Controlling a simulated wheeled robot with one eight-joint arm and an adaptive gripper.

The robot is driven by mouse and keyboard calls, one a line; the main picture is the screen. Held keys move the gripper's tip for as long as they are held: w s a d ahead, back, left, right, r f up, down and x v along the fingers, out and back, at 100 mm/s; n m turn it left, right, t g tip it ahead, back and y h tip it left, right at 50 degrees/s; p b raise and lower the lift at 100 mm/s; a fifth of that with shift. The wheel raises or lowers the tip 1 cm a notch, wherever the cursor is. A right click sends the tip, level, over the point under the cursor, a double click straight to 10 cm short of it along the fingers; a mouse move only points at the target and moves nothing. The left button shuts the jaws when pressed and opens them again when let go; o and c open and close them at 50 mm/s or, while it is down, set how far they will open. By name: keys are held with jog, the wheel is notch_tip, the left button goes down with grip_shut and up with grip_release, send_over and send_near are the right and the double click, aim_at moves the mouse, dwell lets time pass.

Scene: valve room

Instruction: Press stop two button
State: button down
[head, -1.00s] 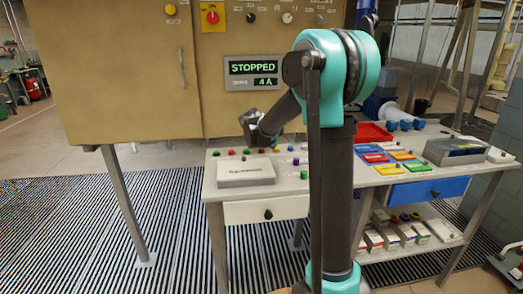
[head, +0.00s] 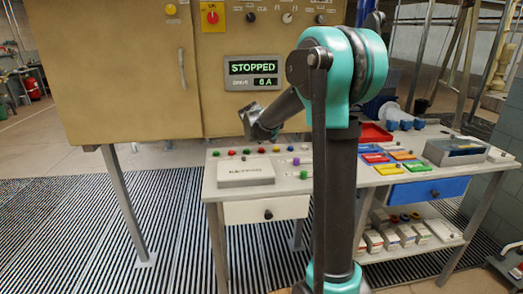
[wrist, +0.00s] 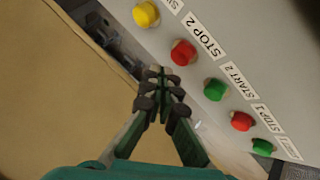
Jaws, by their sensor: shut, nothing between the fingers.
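The stop two button is a red knob (wrist: 183,52) beside the printed label STOP 2 in the wrist view. It also shows as a red dot (head: 262,150) on the bench in the head view. My gripper (wrist: 162,75) has its fingertips together with nothing between them. In the wrist view they appear just left of and below the red button, apart from it. In the head view my gripper (head: 264,133) hangs above the row of buttons.
A yellow button (wrist: 146,14) and a green START 2 button (wrist: 215,89) flank the red one. Another red button (wrist: 241,121) and green button (wrist: 262,147) follow. A pale labelled box (head: 246,174) and purple knob (head: 296,161) are on the bench. The cabinet (head: 115,70) stands behind.

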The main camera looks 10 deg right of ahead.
aim_at(261, 150)
jog(key=shift+r, duration=2.3)
jog(key=shift+s, duration=0.1)
